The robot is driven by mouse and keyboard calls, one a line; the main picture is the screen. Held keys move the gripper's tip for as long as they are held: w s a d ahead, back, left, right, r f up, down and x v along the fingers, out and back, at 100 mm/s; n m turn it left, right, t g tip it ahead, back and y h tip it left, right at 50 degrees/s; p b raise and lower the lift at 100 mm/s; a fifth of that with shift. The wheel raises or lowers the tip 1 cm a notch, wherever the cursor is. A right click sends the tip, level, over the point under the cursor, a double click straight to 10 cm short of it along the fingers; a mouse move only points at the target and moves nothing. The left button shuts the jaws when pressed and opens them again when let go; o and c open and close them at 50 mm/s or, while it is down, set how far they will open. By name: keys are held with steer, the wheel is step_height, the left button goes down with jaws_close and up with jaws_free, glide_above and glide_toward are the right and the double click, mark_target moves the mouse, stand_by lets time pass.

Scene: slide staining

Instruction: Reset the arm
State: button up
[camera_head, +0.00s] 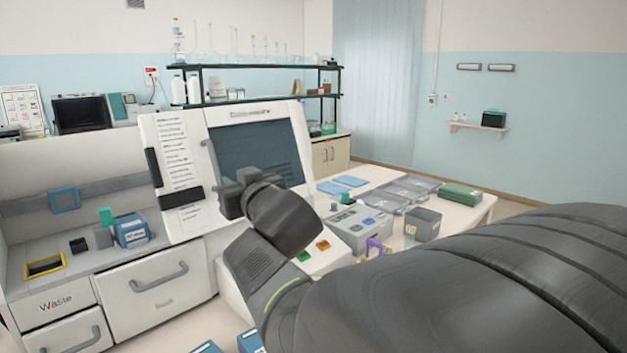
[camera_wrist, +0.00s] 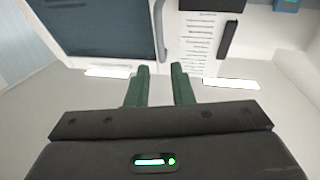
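My dark arm reaches across the right and middle of the head view. Its gripper (camera_head: 243,190) is up in front of the staining machine, near the lower left of the machine's dark screen (camera_head: 262,152). In the wrist view my gripper (camera_wrist: 160,82) has two green fingers standing apart with nothing between them. The fingers point toward the machine's white front, and the screen (camera_wrist: 100,25) is at the upper left there. I cannot tell the exact distance from the fingertips to the machine.
On the right table are a grey device (camera_head: 357,228), a grey bin (camera_head: 423,224), grey trays (camera_head: 405,190) and a green box (camera_head: 461,196). Shelves (camera_head: 262,98) with glassware stand behind.

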mark_target(216, 166)
steer(key=x, duration=1.4)
steer(key=shift+s+d, duration=0.1)
